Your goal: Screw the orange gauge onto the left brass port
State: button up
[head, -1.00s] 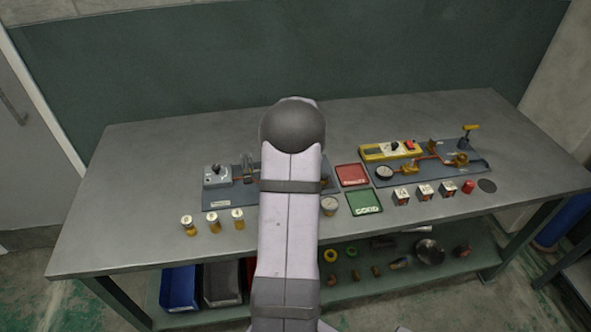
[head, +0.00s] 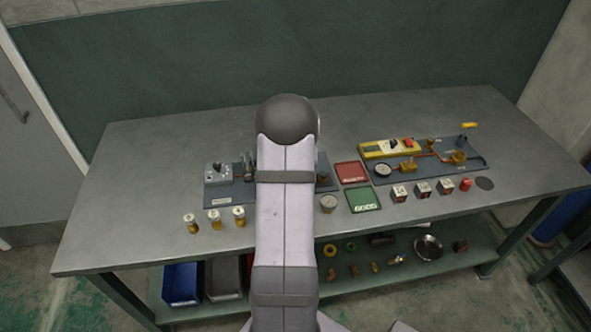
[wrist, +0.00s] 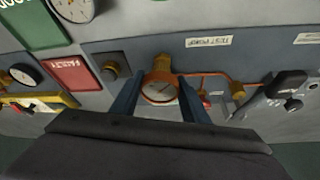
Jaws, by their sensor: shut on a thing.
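The orange gauge (wrist: 160,88) is between the two blue fingers of my gripper (wrist: 160,105) in the wrist view. The gripper is shut on it. A brass port (wrist: 115,70) stands to the left of the gauge, and another brass fitting (wrist: 237,90) on the orange pipe is to the right. What lies behind the gauge is hidden, so I cannot tell whether it touches a port. In the head view my arm hides the gripper and gauge.
In the head view, a red tray (head: 351,172) and a green tray (head: 364,199) sit between two boards. A white-dial gauge (head: 328,203) stands in front.

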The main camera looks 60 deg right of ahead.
jog(key=shift+a+f+m+g+b, duration=0.15)
jog(key=shift+f+m+g+b, duration=0.15)
jog(key=shift+f+m+b, duration=0.15)
jog(key=o, duration=1.4)
jog(key=shift+r, duration=0.3)
jog(key=shift+r, duration=0.1)
jog(key=shift+r+p, duration=2.55)
jog(key=shift+r, duration=0.95)
